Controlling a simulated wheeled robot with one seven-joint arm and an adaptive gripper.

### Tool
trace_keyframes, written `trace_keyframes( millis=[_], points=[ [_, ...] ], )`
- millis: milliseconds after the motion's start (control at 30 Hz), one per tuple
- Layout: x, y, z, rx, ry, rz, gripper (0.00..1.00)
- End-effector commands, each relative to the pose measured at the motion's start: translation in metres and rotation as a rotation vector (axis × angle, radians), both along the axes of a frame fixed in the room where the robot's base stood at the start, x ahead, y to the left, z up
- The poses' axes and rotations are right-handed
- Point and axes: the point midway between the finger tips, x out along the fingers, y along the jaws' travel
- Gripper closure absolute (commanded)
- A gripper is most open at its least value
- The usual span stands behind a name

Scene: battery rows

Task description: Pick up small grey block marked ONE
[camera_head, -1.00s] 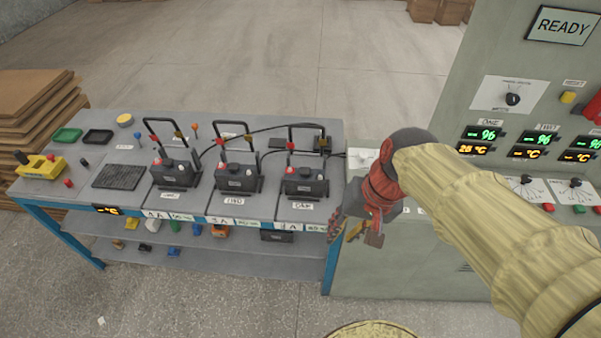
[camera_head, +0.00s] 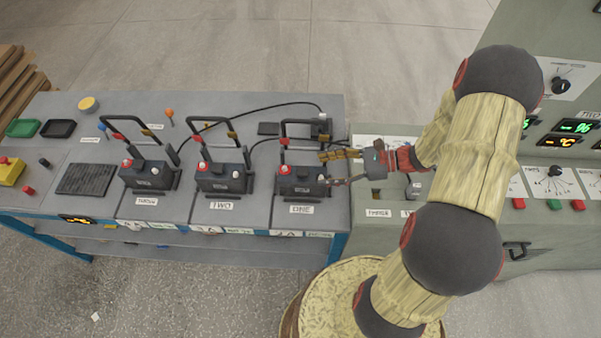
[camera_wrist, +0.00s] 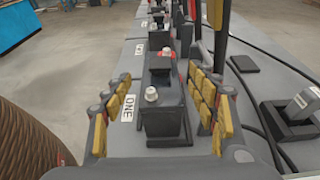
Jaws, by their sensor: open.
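The card reading ONE (camera_head: 301,209) lies in front of a dark grey block (camera_head: 300,182) with a red cap and a light cap on top, at the right end of the bench row. In the wrist view the block (camera_wrist: 163,122) shows between my finger pads, beside the ONE card (camera_wrist: 128,108). My gripper (camera_head: 326,169) is open and empty at the block's right side; I cannot tell whether it touches. A smaller light grey block (camera_wrist: 302,104) sits on a black base at right in the wrist view; its marking is not readable.
Two similar blocks, behind TWO (camera_head: 222,180) and another card (camera_head: 148,176), stand to the left. Upright black handles (camera_head: 301,130) and loose black cables (camera_head: 255,112) are close behind. The control cabinet (camera_head: 540,215) stands at right.

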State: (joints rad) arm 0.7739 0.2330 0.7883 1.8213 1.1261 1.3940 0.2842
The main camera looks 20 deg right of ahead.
Motion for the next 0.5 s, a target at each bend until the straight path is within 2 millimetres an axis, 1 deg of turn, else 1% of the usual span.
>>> trace_keyframes(
  millis=[267, 500],
  points=[
    [0.010, 0.025, -0.009, -0.002, 0.000, 0.004, 0.42],
    [0.024, 0.055, -0.018, -0.002, 0.000, 0.007, 0.42]
  ],
)
